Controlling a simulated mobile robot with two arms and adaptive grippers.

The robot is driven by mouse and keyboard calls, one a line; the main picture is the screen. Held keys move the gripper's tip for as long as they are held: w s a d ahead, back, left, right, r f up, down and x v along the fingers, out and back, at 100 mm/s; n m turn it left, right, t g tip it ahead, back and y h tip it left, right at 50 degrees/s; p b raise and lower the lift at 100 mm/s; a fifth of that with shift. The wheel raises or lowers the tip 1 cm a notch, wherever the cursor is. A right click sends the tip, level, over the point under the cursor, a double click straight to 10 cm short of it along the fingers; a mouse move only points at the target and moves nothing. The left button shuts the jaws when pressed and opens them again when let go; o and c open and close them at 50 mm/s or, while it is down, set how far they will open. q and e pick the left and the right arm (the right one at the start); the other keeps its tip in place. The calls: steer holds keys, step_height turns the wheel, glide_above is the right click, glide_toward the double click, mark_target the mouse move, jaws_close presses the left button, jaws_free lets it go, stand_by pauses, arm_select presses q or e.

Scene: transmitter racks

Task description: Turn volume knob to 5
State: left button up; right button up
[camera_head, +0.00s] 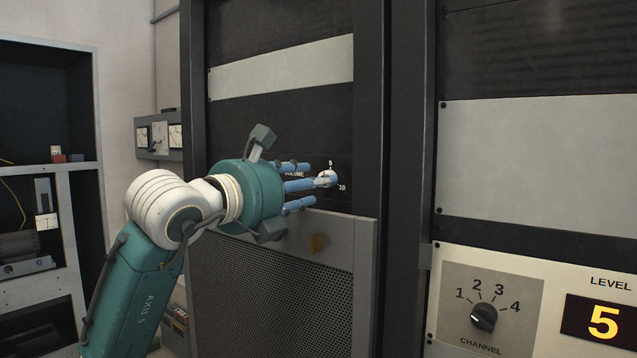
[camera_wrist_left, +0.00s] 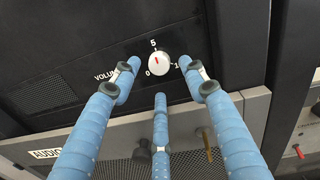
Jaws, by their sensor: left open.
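The volume knob (camera_wrist_left: 159,64) is a round white dial with a red mark, on a black panel; the wrist view shows the numbers 0 and 5 and part of a further number around it. Its red mark points up, roughly toward the 5. In the head view the knob (camera_head: 327,179) is partly hidden by fingers. My left gripper (camera_wrist_left: 159,76) has three blue fingers, open and spread around the knob's left, right and lower sides; gaps show between fingertips and knob in the wrist view. In the head view the gripper (camera_head: 312,182) reaches in from the left. My right gripper is not in view.
A yellow LEVEL display (camera_head: 603,320) reads 5 at the lower right. Next to it a black CHANNEL knob (camera_head: 484,317) has numbers 1 to 4. A perforated grille (camera_head: 285,290) lies below the volume panel. Shelves (camera_head: 45,170) stand at the left.

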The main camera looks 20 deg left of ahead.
arm_select(q)
steer(key=v, duration=0.8)
steer(key=shift+s, duration=0.35)
steer(key=shift+a, duration=0.1)
